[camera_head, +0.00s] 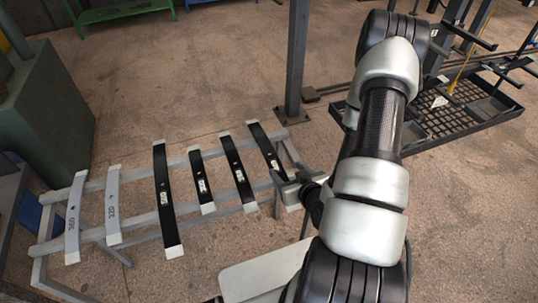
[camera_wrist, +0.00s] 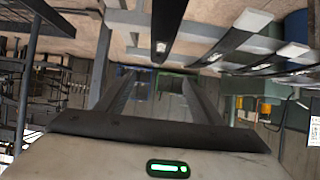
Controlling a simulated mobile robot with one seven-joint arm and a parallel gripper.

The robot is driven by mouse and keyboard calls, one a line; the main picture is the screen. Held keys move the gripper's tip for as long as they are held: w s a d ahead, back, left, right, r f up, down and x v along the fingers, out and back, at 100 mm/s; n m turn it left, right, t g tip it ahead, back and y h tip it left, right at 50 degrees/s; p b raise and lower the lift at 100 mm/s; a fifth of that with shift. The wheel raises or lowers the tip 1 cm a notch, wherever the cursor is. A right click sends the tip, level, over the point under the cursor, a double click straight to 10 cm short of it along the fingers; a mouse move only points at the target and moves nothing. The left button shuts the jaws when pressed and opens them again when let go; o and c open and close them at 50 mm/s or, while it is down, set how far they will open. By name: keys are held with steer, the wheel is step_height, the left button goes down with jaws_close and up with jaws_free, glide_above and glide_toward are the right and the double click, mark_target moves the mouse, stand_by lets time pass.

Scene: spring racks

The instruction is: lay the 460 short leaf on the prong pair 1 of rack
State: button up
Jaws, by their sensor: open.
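Several leaves lie across a grey stand in the head view: two pale leaves (camera_head: 74,218) at the left, one long black leaf (camera_head: 163,195) and shorter black leaves (camera_head: 201,180) to its right. Their labels are too small to read, so I cannot tell which is the 460 short leaf. My gripper (camera_head: 288,188) is beside the lower end of the rightmost black leaf (camera_head: 264,143); contact is unclear. In the wrist view its fingers (camera_wrist: 157,80) are apart with nothing between them, and a black leaf (camera_wrist: 165,25) shows beyond. The rack's prongs (camera_head: 468,38) are at the upper right, partly behind my arm.
The grey stand (camera_head: 150,229) fills the lower left. A dark post (camera_head: 297,60) rises behind its right end. A black grated tray (camera_head: 440,118) lies under the rack. A green machine (camera_head: 45,115) stands at the left. The floor between stand and tray is mostly clear.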

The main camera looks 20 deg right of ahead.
steer(key=b, duration=0.9)
glide_toward(270, 153)
steer(key=v, duration=0.3)
steer(key=shift+a+f, duration=0.2)
steer(key=b+x, duration=0.3)
steer(key=b, duration=0.6)
steer(key=shift+w+f, duration=0.1)
steer(key=shift+w, duration=0.45)
steer(key=shift+w+f, duration=0.15)
steer(key=shift+w, duration=0.3)
steer(key=x, duration=0.2)
steer(key=b+x, duration=0.1)
steer(key=x, duration=0.2)
steer(key=shift+w+d+f, duration=0.1)
steer(key=shift+f, duration=0.35)
steer(key=shift+w, duration=0.25)
jaws_close()
steer(key=shift+w+r, duration=0.1)
